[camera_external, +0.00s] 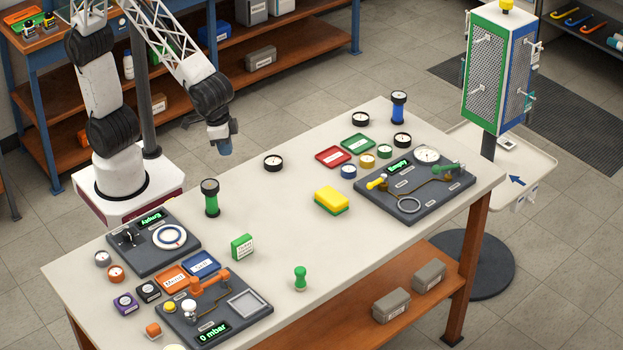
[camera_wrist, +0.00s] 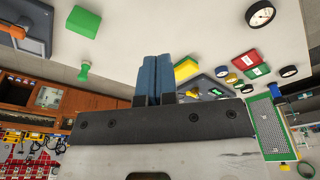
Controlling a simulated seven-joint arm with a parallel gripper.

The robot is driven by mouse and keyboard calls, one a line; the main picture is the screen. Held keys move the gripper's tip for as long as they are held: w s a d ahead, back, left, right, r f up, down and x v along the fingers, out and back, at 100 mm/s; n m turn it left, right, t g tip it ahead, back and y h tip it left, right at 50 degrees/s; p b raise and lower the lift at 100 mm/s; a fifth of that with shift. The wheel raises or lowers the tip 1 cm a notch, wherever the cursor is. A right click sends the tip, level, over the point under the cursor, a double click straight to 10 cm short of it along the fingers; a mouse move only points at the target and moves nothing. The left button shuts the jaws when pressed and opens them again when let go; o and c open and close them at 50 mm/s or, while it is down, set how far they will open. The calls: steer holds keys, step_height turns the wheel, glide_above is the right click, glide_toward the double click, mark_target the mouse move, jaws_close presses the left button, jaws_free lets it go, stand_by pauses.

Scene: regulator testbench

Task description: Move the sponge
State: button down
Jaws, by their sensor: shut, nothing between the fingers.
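The sponge (camera_external: 331,200) is yellow on top and green below. It lies flat on the white table, left of the right-hand grey panel. In the wrist view the sponge (camera_wrist: 186,68) shows just right of my fingers, partly hidden by them. My gripper (camera_external: 224,147) is above the far edge of the table, to the left of and behind the sponge, and apart from it. In the wrist view its blue fingers (camera_wrist: 152,78) are together with nothing between them.
Around the sponge the white table (camera_external: 270,210) is clear. The right grey panel (camera_external: 405,208) carries a gauge, a ring and a valve. Red and green trays (camera_external: 333,156) lie behind.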

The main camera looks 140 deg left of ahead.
mark_target(338, 193)
steer(key=w+a+f+n, duration=0.2)
steer(key=w+a+f, duration=0.3)
steer(key=w+a+f+n, duration=0.3)
steer(key=w+a+f, duration=0.1)
steer(key=w+f, duration=0.2)
steer(key=w+a+f+n+g, duration=0.1)
steer(key=w+a+f+n, duration=0.2)
steer(key=w+a+f, duration=0.2)
steer(key=shift+w+a+f+y, duration=0.3)
steer(key=shift+w+a+y, duration=0.1)
steer(key=shift+w, duration=0.15)
steer(key=a, duration=1.1)
steer(key=shift+a, duration=0.4)
steer(key=shift+f, duration=0.9)
